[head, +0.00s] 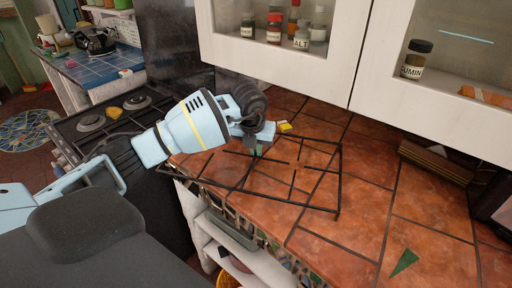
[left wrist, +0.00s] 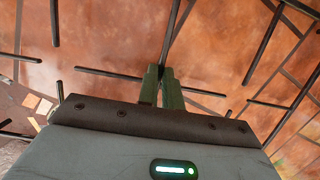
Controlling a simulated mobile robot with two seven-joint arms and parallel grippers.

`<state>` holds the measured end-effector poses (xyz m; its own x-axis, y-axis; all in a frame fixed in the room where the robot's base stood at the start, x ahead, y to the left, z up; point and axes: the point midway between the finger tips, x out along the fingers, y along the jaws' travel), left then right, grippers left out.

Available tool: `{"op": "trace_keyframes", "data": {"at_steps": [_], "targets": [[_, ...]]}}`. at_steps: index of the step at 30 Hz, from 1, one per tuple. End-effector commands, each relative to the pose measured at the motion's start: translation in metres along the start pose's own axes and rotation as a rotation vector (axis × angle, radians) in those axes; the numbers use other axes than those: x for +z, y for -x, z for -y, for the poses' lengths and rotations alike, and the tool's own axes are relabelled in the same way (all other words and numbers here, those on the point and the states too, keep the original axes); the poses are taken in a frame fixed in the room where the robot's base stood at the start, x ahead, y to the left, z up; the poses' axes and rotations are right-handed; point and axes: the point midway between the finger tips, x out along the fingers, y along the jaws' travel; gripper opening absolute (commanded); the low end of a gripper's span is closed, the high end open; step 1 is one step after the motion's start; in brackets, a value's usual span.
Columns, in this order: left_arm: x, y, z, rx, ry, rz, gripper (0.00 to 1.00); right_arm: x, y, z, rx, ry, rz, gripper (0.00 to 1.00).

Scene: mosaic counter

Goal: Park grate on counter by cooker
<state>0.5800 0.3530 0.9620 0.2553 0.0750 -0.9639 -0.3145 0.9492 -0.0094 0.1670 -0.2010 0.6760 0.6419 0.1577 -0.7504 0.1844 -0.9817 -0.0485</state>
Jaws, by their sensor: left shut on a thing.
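The black wire grate (head: 318,208) is over the terracotta tiled counter (head: 345,245), just right of the cooker (head: 75,130). One of its corners reaches near the counter's front edge. I cannot tell whether it rests on the tiles or hangs slightly above them. My left gripper (head: 262,148) is above the grate's far left part, shut on one of its bars. In the left wrist view, the green fingertips (left wrist: 162,82) close around a dark bar (left wrist: 172,40), with other grate bars on both sides. My right gripper is not in view.
A small yellow item (head: 284,127) lies behind the grate. Wall cabinets (head: 290,45) with jars hang above the counter's back. A green triangular piece (head: 404,262) lies on the right. Dark wooden boards (head: 445,163) stand at the back right. Tiles between are clear.

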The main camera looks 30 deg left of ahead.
Motion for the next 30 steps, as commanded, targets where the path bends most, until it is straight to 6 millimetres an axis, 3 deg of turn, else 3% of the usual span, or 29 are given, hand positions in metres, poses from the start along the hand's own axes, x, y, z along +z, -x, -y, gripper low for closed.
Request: {"op": "trace_keyframes", "data": {"at_steps": [2, 3, 9, 19, 30], "targets": [[0.001, 0.001, 0.000, -0.002, 0.001, 0.005, 0.00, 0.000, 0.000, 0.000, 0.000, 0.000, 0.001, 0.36], [0.001, 0.001, 0.000, -0.002, 0.001, 0.005, 0.10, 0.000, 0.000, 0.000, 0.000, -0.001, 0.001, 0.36], [0.001, 0.000, 0.000, -0.001, 0.000, 0.003, 0.32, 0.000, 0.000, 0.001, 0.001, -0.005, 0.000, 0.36], [0.000, 0.002, 0.000, 0.000, 0.000, 0.000, 0.32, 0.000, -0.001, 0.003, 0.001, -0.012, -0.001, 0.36], [0.001, 0.058, 0.000, -0.002, 0.000, 0.006, 0.32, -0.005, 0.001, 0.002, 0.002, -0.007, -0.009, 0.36]]}}
